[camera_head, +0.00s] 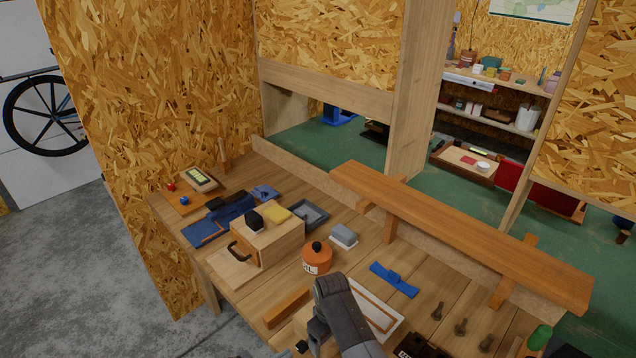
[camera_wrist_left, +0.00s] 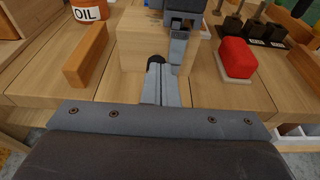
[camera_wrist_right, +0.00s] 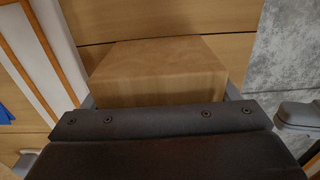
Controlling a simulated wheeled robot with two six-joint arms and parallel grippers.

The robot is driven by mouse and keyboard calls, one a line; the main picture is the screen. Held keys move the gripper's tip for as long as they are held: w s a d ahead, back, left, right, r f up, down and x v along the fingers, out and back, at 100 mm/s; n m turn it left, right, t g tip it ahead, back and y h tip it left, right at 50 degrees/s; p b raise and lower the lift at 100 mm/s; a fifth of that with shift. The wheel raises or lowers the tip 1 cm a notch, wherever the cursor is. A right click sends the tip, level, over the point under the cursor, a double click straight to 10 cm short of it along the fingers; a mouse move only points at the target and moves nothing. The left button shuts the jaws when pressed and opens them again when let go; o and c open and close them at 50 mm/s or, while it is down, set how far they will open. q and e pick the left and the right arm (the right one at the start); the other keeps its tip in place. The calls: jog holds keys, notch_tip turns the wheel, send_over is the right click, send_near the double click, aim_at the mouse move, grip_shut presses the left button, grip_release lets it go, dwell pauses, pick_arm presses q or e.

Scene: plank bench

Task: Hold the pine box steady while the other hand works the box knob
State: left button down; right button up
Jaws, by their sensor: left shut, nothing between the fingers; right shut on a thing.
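The pine box (camera_head: 302,317) sits on the plank bench near its front edge, partly hidden by my right arm. In the left wrist view the box (camera_wrist_left: 138,48) shows a dark round knob (camera_wrist_left: 155,61) on its near side. My right gripper (camera_head: 317,338) is shut across the pine box; in the right wrist view the box (camera_wrist_right: 158,72) lies between its fingers. My left gripper (camera_wrist_left: 159,88) is shut and empty, its fingertips close below the knob. I cannot tell whether they touch it.
An orange bar (camera_head: 287,308) lies left of the box. An orange oil can (camera_head: 317,259) and a drawer box with a dark handle (camera_head: 280,243) stand farther back. A red block (camera_wrist_left: 237,58) is to the right in the left wrist view. The bench's front edge is close.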

jog(key=shift+s+d+f, duration=0.1)
jog(key=shift+s+f, duration=0.1)
jog(key=shift+f, duration=0.05)
pick_arm(q)
jog(key=v, duration=0.2)
jog(key=shift+s+a+f, duration=0.2)
jog(key=shift+a+f, duration=0.05)
jog(key=shift+f, duration=0.05)
pick_arm(e)
jog(key=o, duration=1.1)
jog(key=shift+w, duration=0.15)
jog(key=shift+c, duration=0.2)
pick_arm(q)
jog(key=shift+w, duration=0.2)
pick_arm(e)
jog(key=shift+w, duration=0.15)
jog(key=shift+r, duration=0.1)
